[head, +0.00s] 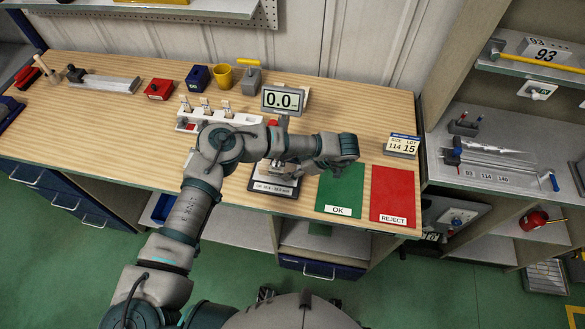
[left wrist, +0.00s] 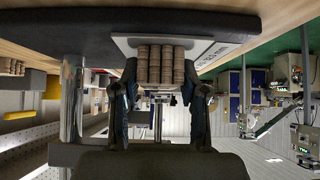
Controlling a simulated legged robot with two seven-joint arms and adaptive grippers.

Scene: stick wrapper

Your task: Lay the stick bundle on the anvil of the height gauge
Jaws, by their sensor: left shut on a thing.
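The height gauge stands mid-bench in the head view; its display (head: 284,100) reads 0.0 and its dark base (head: 262,184) carries a white range label. My left gripper (head: 284,164) is low at the gauge, partly covered by my forearm and wrist. In the left wrist view, which is upside down, my left gripper (left wrist: 160,98) is shut on the stick bundle (left wrist: 160,65), several brown sticks side by side. The bundle overlaps the gauge's pale label plate (left wrist: 205,50). I cannot tell whether it touches the anvil. A bright post (left wrist: 70,100) stands beside the gripper. My right gripper is out of view.
Right of the gauge lie a green OK mat (head: 341,188) and a red REJECT mat (head: 395,194), with a size and lot sign (head: 402,145) behind. A white rack (head: 210,116), a yellow cup (head: 222,77) and blue (head: 198,77) and red (head: 159,89) blocks stand further left.

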